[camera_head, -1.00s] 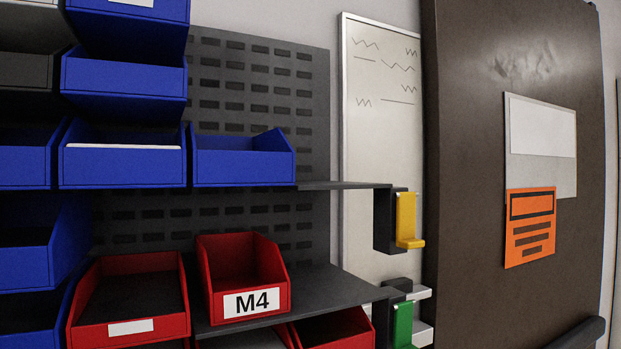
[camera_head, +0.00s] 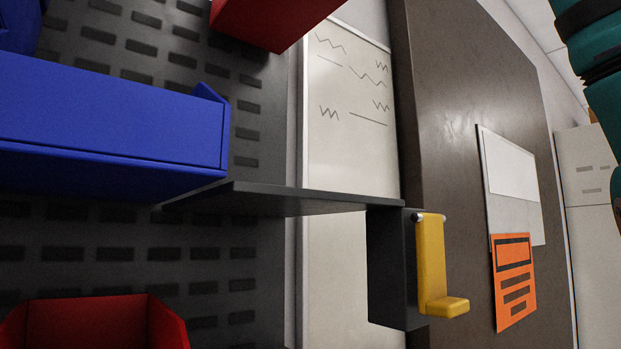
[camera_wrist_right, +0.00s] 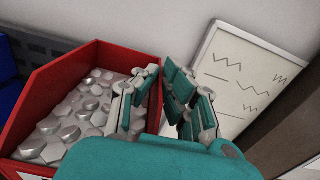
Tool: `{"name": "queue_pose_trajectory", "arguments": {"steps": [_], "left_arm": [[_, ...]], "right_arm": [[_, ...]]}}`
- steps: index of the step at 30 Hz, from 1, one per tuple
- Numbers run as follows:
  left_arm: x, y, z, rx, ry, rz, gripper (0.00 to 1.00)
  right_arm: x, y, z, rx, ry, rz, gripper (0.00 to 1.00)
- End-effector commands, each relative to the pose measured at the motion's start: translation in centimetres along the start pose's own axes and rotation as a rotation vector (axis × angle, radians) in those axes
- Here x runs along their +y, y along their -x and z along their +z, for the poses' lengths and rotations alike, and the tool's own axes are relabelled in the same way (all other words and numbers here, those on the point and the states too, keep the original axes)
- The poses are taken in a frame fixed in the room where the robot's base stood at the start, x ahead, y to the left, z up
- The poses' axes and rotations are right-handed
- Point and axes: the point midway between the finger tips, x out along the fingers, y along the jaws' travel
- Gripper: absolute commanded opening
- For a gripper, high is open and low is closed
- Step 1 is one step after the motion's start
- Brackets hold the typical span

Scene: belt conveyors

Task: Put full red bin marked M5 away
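A red bin (camera_wrist_right: 95,52) full of silvery hex pieces fills the left of the right wrist view. A sliver of white label shows at its lower left edge; no M5 marking is readable. My right gripper (camera_wrist_right: 160,85) is at the bin's right-hand wall, with fingers on both sides of it, and appears shut on it. In the head view a red bin (camera_head: 268,20), seen from below, hangs in the air at the top, apart from the shelf. My right gripper is out of that view; part of my teal arm shows top right. My left gripper is not in view.
A blue bin (camera_head: 100,125) stands on the dark shelf (camera_head: 290,201), whose right end is bare. Another red bin (camera_head: 95,325) is lower left. A whiteboard (camera_head: 350,120) and brown panel (camera_head: 450,110) stand right.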

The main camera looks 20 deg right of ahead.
Motion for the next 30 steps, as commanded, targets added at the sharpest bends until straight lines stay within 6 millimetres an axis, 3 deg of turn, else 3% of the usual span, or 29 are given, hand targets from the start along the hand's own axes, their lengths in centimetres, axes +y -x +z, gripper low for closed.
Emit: {"name": "queue_pose_trajectory", "arguments": {"steps": [1, 8, 15, 21, 30], "left_arm": [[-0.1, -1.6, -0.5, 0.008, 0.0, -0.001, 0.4], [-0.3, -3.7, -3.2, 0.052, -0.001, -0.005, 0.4], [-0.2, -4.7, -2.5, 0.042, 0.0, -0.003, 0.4], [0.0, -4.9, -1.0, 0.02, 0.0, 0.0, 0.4], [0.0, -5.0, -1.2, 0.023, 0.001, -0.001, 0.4]], "right_arm": [[-0.1, -0.1, -2.2, 0.001, 0.002, 0.0, 0.0], [0.0, -0.1, -7.4, 0.0, 0.001, -0.001, 0.0], [0.1, -0.1, -12.6, 0.001, 0.001, -0.001, 0.0], [0.2, -0.1, -15.4, 0.0, 0.0, -0.001, 0.0], [0.2, -0.1, -18.3, 0.0, 0.0, -0.001, 0.0]]}}
